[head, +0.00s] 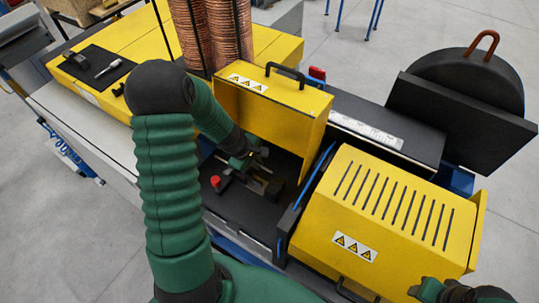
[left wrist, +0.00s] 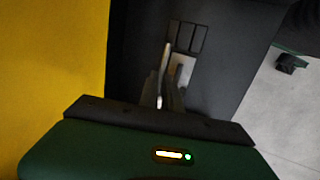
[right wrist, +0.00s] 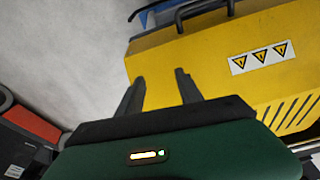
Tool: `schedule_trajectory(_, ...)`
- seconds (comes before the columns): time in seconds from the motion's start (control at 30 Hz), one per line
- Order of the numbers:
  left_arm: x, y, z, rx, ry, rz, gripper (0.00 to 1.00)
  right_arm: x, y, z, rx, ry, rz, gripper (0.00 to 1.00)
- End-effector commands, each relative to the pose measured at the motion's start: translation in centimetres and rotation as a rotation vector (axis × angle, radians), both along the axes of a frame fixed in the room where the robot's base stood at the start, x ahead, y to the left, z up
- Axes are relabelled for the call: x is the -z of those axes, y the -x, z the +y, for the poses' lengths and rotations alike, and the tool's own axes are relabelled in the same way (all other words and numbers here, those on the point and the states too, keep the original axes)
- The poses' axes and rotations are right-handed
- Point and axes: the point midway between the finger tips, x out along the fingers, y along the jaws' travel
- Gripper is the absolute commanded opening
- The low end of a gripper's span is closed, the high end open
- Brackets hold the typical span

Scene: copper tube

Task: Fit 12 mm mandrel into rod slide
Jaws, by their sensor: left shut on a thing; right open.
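My left gripper (head: 258,156) is inside the dark open bay of the yellow machine, beside the raised yellow lid. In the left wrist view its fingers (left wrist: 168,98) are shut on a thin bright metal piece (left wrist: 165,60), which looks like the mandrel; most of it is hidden. The rod slide looks to be the metal part (head: 256,184) in the bay just below the gripper; a pale plate (left wrist: 184,70) shows beyond the fingers. I cannot tell whether mandrel and slide touch. My right gripper (right wrist: 158,88) is open and empty, above the front of the yellow slotted hood (right wrist: 240,60).
A red knob (head: 215,181) stands at the bay's left. The raised yellow lid (head: 272,115) and slotted hood bound the bay. A black mat (head: 84,62) with a small silver tool (head: 108,69) lies on the yellow top.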

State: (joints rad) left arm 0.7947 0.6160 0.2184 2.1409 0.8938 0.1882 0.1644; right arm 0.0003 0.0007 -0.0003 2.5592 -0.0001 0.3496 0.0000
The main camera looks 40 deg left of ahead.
Motion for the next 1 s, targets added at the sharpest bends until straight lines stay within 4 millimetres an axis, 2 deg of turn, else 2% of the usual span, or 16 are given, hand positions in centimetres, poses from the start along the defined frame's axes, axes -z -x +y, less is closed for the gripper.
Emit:
schedule_trajectory(0.27, 1.3, 0.0, 0.3, -0.001, 0.003, 0.003, 0.00, 1.0, 0.1, 0.0, -0.001, 0.000, 0.001, 0.43)
schedule_trajectory(0.63, 3.9, -0.3, -0.4, 0.003, -0.003, 0.005, 0.00, 3.4, 0.1, 0.0, -0.001, 0.000, 0.001, 0.43)
schedule_trajectory(1.0, 6.7, -0.2, 0.1, 0.001, 0.000, 0.004, 0.00, 5.8, 0.1, 0.1, 0.000, 0.000, 0.001, 0.43)
